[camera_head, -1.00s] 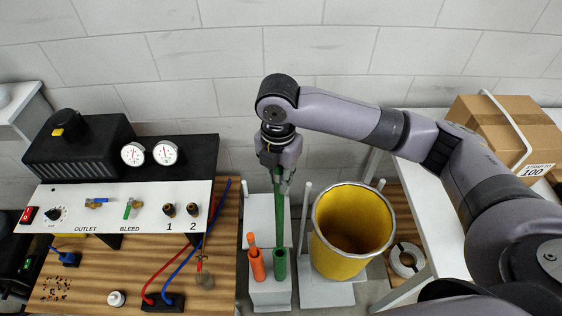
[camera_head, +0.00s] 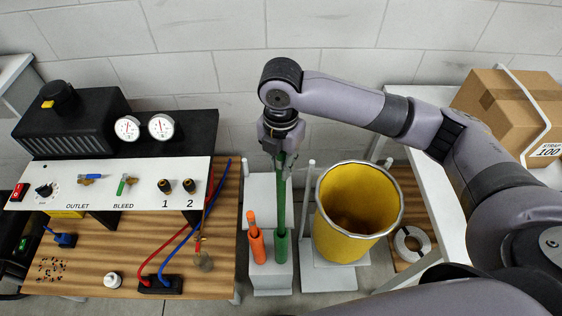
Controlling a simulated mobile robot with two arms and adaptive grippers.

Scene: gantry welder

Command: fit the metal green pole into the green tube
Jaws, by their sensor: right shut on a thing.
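The green metal pole (camera_head: 282,198) hangs upright in my right gripper (camera_head: 279,160), which is shut on its upper part. The green tube (camera_head: 281,250) stands upright on the light grey stand (camera_head: 271,278), just right of an orange tube. The pole's lower end lines up with the tube's mouth in this view. I cannot tell whether it is inside the mouth or just above or behind it. My left gripper is not in view.
An orange tube (camera_head: 258,248) with an orange rod in it stands beside the green tube. A yellow bin (camera_head: 345,240) stands close on the right. A gauge panel (camera_head: 110,185) and wooden bench fill the left. A cardboard box (camera_head: 515,110) sits at right.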

